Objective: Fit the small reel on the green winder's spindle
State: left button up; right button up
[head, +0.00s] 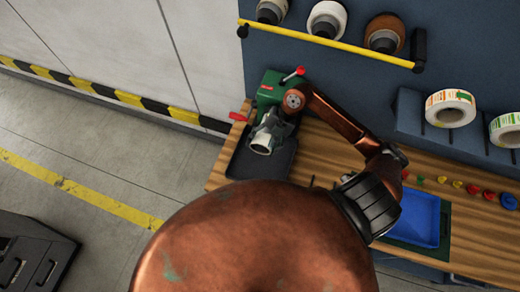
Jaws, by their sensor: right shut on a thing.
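The green winder (270,88) stands at the far left end of the wooden bench, with a red knob on top and a red part at its left. My right arm reaches over the bench to it. My right gripper (266,131), small and partly hidden by its own wrist, is shut on the small reel (261,146), a pale ring-like piece just in front of the winder. The spindle is hidden behind my wrist and gripper, so I cannot tell whether the reel touches it. My left gripper is out of view.
A dark tray (279,160) lies below the reel. A blue bin (414,219) and a row of small coloured pieces (457,185) are on the bench at right. Label rolls (450,108) sit on a rack behind. A yellow bar (330,47) with several reels hangs above.

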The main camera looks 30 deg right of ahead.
jog(key=shift+w+d+b, duration=0.7)
jog(key=shift+w+d, duration=0.9)
jog(key=shift+d, duration=0.25)
jog(key=shift+w+d+b, duration=0.7)
jog(key=shift+w+d, duration=0.85)
jog(key=shift+d, duration=0.3)
jog(key=o, duration=1.3)
jog(key=shift+c, duration=0.2)
jog(key=shift+r, duration=0.1)
jog(key=shift+s+d+r+p, duration=0.35)
jog(key=shift+r+p, duration=0.5)
jog(key=shift+r, duration=0.2)
jog(key=shift+s+d+r+p, duration=0.2)
jog(key=shift+s+r+p, duration=0.1)
jog(key=shift+r+p, duration=0.7)
jog(key=shift+s+d+r+p, duration=0.35)
jog(key=shift+r+p, duration=0.4)
jog(key=shift+r, duration=0.4)
